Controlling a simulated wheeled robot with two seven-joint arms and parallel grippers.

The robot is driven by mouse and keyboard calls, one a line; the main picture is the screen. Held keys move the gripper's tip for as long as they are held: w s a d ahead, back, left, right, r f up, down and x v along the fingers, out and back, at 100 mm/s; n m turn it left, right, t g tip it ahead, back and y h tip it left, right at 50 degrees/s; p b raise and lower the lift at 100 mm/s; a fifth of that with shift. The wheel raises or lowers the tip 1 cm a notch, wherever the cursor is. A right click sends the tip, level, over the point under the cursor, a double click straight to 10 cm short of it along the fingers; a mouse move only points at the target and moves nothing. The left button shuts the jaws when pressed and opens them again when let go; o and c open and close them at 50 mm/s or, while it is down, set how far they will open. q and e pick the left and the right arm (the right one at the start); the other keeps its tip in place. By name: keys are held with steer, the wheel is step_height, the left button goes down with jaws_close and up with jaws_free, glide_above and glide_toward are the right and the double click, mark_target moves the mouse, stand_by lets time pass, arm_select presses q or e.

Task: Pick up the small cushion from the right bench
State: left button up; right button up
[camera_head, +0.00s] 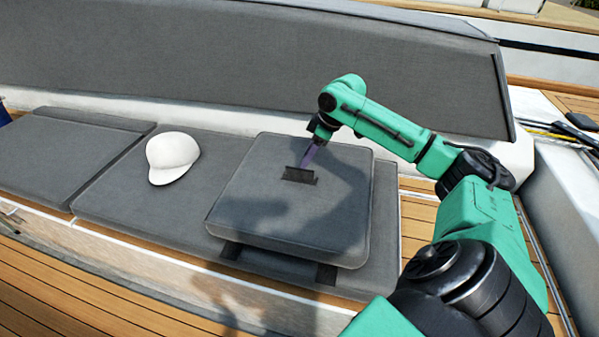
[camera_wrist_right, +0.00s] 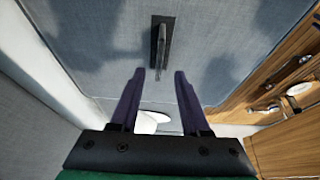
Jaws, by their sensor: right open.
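The small grey square cushion (camera_head: 285,225) lies on the right part of the bench, on top of the longer seat pad. A dark handle (camera_head: 299,175) stands on its top face, and this handle (camera_wrist_right: 161,45) shows ahead of the fingers in the right wrist view. My right gripper (camera_head: 309,157) is over the cushion, close to the handle. Its two purple fingers (camera_wrist_right: 158,74) are apart with nothing between them at the tips. Whether a finger touches the handle or cushion I cannot tell. My left gripper is not in view.
A white cap (camera_head: 171,157) lies on the seat pad (camera_head: 115,185) left of the cushion. The grey backrest (camera_head: 230,55) rises behind. A white cockpit wall (camera_head: 565,180) stands at the right. Wooden deck (camera_head: 60,300) is open in front of the bench.

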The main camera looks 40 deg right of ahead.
mark_target(300, 170)
steer(key=x, duration=0.6)
steer(key=shift+w+f, duration=0.1)
steer(key=shift+f, duration=0.15)
steer(key=shift+f+p, duration=0.25)
steer(key=shift+p, duration=0.2)
jaws_close()
steer(key=shift+r, duration=0.15)
stand_by(1.4)
